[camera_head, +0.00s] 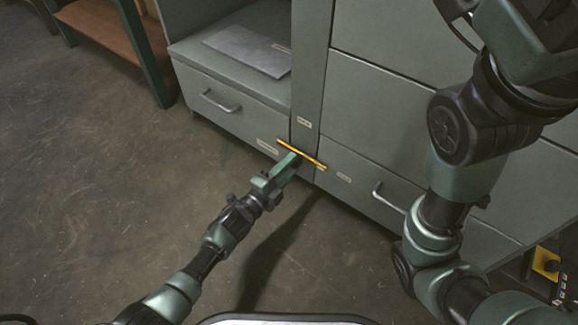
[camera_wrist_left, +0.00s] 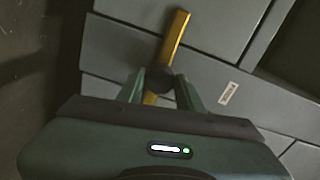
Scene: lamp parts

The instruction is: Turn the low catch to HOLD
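The low catch is a yellow bar (camera_head: 290,147) on a dark round hub, low on the post between the grey cabinet's two sides. It lies crosswise over the post, its ends towards the left and right labels. My left gripper (camera_head: 297,160) is right at the bar's middle. In the left wrist view the bar (camera_wrist_left: 177,40) passes over the hub (camera_wrist_left: 158,80), between the two fingers of my left gripper (camera_wrist_left: 159,80). The fingers stand apart; contact is hard to tell. My right gripper is out of view.
Small labels sit above (camera_head: 304,121), left (camera_head: 267,147) and right (camera_head: 344,178) of the catch, too small to read surely. Drawer handles stick out at left (camera_head: 220,102) and right (camera_head: 388,198). A grey plate (camera_head: 248,50) lies on the shelf. The floor (camera_head: 110,190) at left is clear.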

